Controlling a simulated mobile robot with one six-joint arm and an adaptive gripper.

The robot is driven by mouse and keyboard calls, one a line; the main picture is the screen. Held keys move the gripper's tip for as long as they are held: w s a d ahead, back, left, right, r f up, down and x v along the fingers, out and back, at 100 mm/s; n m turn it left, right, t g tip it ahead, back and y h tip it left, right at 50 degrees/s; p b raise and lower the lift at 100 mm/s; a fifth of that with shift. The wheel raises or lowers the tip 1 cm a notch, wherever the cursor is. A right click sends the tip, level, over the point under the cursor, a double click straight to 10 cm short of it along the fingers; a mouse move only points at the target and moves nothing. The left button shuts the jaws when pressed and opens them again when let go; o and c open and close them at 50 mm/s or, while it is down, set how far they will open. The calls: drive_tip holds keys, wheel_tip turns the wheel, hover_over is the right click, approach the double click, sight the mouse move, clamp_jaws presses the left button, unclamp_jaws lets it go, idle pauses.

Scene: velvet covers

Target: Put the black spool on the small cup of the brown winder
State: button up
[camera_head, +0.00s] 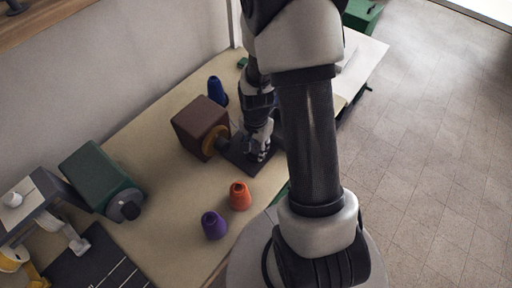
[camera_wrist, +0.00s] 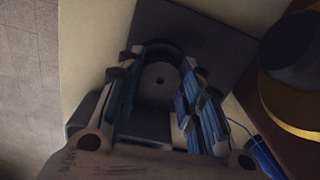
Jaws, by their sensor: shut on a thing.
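The brown winder (camera_head: 197,121) is a brown box on the table, with a yellow disc (camera_head: 213,141) and a dark cup on its front. In the wrist view its yellow disc (camera_wrist: 292,108) and dark cup (camera_wrist: 294,48) are at the right. My gripper (camera_head: 258,150) is beside the winder's front, low over a dark plate (camera_head: 236,159). In the wrist view my gripper (camera_wrist: 160,95) is shut on the black spool (camera_wrist: 160,84), whose round end with a small hole faces the camera. The spool is apart from the cup. In the head view my gripper hides the spool.
A blue cone (camera_head: 217,91) stands behind the brown winder. An orange cone (camera_head: 240,196) and a purple cone (camera_head: 214,225) stand near the front edge. A green winder (camera_head: 101,177), a grey-white machine (camera_head: 40,205) and a dark slotted tray (camera_head: 97,262) are at left.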

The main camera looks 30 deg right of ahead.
drive_tip(key=shift+s+a+f, duration=0.1)
drive_tip(key=shift+s+f, duration=0.2)
drive_tip(key=shift+f, duration=0.25)
drive_tip(key=shift+c, duration=0.2)
drive_tip(key=o, duration=0.5)
drive_tip(key=shift+o, duration=1.3)
drive_tip(key=shift+w+f, duration=0.15)
drive_tip(key=shift+w, duration=0.05)
wheel_tip(320, 180, up, 14)
drive_tip(key=p, duration=0.6)
wheel_tip(320, 180, up, 12)
drive_tip(key=r+n+t, duration=0.1)
drive_tip(key=n+t, duration=0.1)
drive_tip(key=n, duration=0.3)
hover_over(256, 149)
drive_tip(key=s+a, duration=0.3)
drive_tip(key=a, duration=0.2)
drive_tip(key=s+a+r+n+t, duration=0.2)
drive_tip(key=s+a+r+n, duration=0.3)
drive_tip(key=s, duration=0.5)
wheel_tip(256, 149, up, 4)
drive_tip(key=n, duration=0.2)
drive_tip(key=shift+s+a+f+n, duration=0.15)
drive_tip(key=shift+s+a+n, duration=0.15)
drive_tip(key=shift+n, duration=0.1)
